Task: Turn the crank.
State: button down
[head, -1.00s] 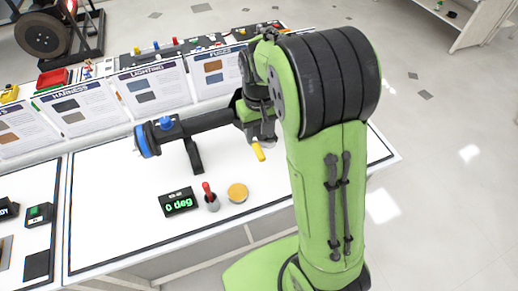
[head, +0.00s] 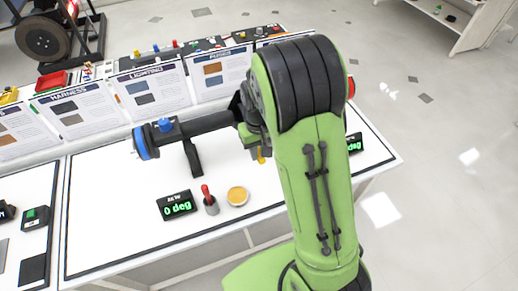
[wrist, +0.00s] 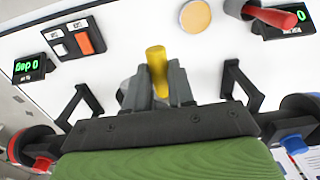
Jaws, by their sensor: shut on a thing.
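The crank's yellow handle (head: 261,155) shows just below my gripper in the head view, left of my green arm. In the wrist view the yellow handle (wrist: 156,62) stands between the two grey fingers of my gripper (wrist: 158,90), which are shut on it. In the head view my arm hides most of the gripper and the rest of the crank. A black horizontal bar (head: 205,124) runs left from there to a blue-rimmed end (head: 146,142). A display (head: 177,205) near the front edge reads "0 deg".
A red-handled stick (head: 207,194) and a tan disc (head: 237,196) stand on the white bench top (head: 110,225). Black supports (wrist: 80,105) stand on both sides of my gripper in the wrist view. Printed cards (head: 150,88) line the back. A second display (head: 354,143) is partly hidden by my arm.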

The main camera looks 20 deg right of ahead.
jog(key=shift+r, duration=0.1)
dwell(0.3)
jog(key=d+r+y+p, duration=0.2)
jog(key=d+y+p, duration=0.5)
jog(key=y+p, duration=0.2)
jog(key=shift+w+y, duration=0.15)
jog(key=shift+y, duration=0.75)
jog(key=shift+f, duration=0.1)
jog(key=c, duration=1)
grip_release()
jog(key=p+v, duration=0.3)
jog(key=v, duration=1.3)
jog(key=shift+w+f, duration=0.15)
